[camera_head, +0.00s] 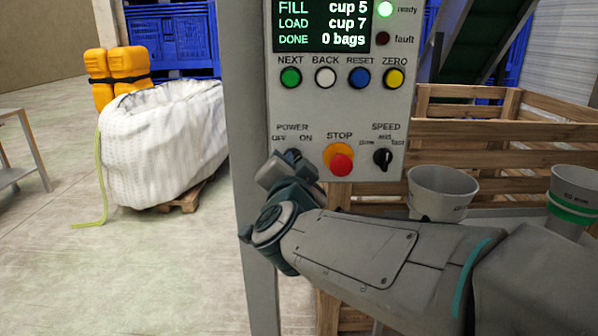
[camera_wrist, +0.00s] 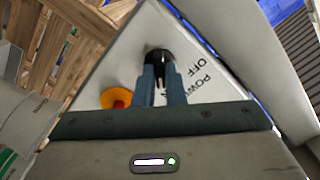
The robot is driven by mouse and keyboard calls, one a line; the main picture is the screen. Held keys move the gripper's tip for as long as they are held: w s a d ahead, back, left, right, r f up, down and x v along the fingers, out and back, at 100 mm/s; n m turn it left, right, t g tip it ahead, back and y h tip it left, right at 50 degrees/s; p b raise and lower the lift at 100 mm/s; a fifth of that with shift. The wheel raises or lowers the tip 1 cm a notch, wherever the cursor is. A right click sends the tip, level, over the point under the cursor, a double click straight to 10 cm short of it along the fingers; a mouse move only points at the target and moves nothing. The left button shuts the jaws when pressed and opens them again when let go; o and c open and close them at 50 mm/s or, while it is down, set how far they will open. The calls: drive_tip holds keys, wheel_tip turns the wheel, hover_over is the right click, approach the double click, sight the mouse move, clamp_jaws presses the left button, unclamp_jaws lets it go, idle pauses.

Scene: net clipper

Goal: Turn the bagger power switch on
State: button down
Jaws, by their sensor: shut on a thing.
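The power switch is a black rotary knob (camera_wrist: 159,55) on the grey control panel (camera_head: 340,110). In the wrist view my gripper (camera_wrist: 160,72) has both fingers closed around the knob, and the fingers cover part of it. A white mark on the knob shows between the fingertips. In the head view my gripper (camera_head: 290,160) is at the panel's lower left, under the POWER, OFF and ON labels, and hides the knob there. The OFF label (camera_wrist: 205,63) shows in the wrist view beside the knob. Whether the knob points to OFF or ON is unclear.
The red stop button (camera_head: 341,163) on its orange base is just right of my gripper. The black speed knob (camera_head: 383,157) is further right. Grey cups (camera_head: 440,190) stand right of the panel.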

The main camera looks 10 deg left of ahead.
drive_tip(key=shift+f, duration=0.1)
idle(0.3)
drive_tip(key=c, duration=1.5)
unclamp_jaws()
